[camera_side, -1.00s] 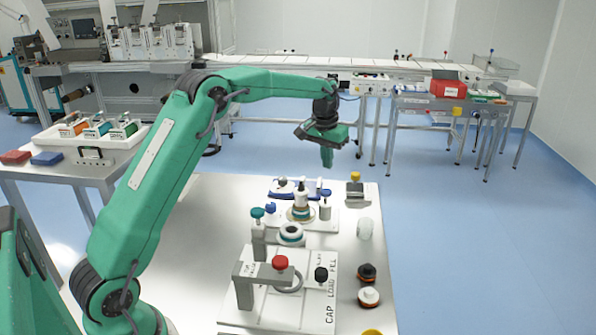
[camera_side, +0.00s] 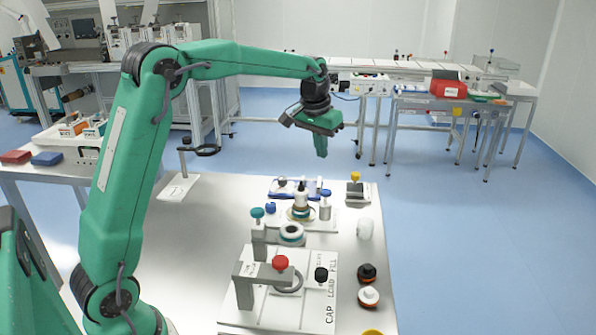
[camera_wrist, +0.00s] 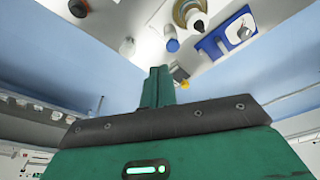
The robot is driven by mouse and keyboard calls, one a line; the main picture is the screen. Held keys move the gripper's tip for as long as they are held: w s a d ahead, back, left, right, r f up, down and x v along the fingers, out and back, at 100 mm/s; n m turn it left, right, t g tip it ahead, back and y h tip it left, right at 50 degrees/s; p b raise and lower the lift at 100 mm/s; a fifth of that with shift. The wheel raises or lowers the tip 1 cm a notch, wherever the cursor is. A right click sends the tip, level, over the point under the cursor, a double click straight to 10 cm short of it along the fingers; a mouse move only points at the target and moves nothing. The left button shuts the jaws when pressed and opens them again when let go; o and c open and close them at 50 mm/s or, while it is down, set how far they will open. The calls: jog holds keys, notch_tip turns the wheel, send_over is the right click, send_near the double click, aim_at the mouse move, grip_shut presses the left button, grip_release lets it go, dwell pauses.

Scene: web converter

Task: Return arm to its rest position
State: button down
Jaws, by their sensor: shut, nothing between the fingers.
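My gripper (camera_side: 321,152) is green with a dark wrist and hangs in the air above the far part of the steel table (camera_side: 213,262). Its fingers point down and are closed together with nothing between them. It touches nothing. In the wrist view my gripper (camera_wrist: 160,75) shows as one narrow green shape, with the table's parts beyond it. My green arm reaches up from the lower left, bends at the top and runs right to the gripper.
Below the gripper stand a white bottle (camera_side: 301,196), a grey bottle (camera_side: 325,208) and a blue tray (camera_side: 283,192). A fixture with a red knob (camera_side: 281,263) is nearer. The table's left half is mostly clear.

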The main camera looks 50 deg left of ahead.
jog(key=s+d+r, duration=0.4)
jog(key=s+r, duration=0.1)
jog(key=s, duration=0.3)
jog(key=s+d+f+m+t, duration=0.1)
jog(key=s+d+f, duration=0.1)
jog(key=s, duration=0.9)
jog(key=s+d+f+m+t, duration=0.1)
jog(key=s+d+f+t, duration=0.1)
jog(key=s, duration=0.9)
jog(key=shift+s+d+f, duration=0.25)
jog(key=shift+d, duration=0.5)
